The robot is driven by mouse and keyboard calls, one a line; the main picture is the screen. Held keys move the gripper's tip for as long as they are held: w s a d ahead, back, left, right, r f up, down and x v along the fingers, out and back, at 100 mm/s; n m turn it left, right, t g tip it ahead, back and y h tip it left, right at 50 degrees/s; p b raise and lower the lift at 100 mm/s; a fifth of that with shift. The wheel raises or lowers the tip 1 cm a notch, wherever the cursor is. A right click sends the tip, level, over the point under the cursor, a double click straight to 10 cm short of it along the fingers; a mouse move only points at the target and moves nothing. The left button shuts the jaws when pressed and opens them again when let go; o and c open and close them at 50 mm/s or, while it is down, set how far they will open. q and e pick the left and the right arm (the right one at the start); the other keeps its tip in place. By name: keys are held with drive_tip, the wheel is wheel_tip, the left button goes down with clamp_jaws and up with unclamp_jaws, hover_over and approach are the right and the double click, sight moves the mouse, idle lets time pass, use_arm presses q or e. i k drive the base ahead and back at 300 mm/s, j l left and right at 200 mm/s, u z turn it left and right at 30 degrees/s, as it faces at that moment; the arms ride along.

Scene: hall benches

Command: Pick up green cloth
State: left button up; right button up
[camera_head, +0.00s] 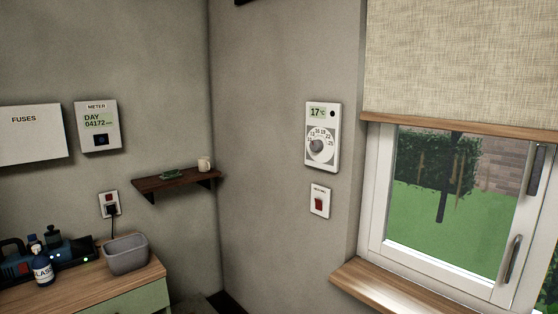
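A small dark wooden shelf (160,182) is fixed to the left wall near the corner. A small, flat green thing (172,174) lies on the shelf's middle; it may be the green cloth, but it is too small to tell for sure. A cream cup (204,164) stands at the shelf's right end. Neither of my grippers shows in the head view.
A wooden-topped cabinet (138,277) at the lower left bears a grey bin (126,255), a labelled bottle (42,268) and a blue-black device (70,252). A plugged socket (110,204) is above it. A window sill (390,295) juts out at right.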

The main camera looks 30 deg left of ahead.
sight(173, 173)
drive_tip(key=u, duration=1.95)
drive_tip(key=i+l+u, duration=0.15)
drive_tip(key=i+u, duration=0.15)
drive_tip(key=u, duration=0.15)
drive_tip(key=i+l+u, duration=0.25)
drive_tip(key=u, duration=0.2)
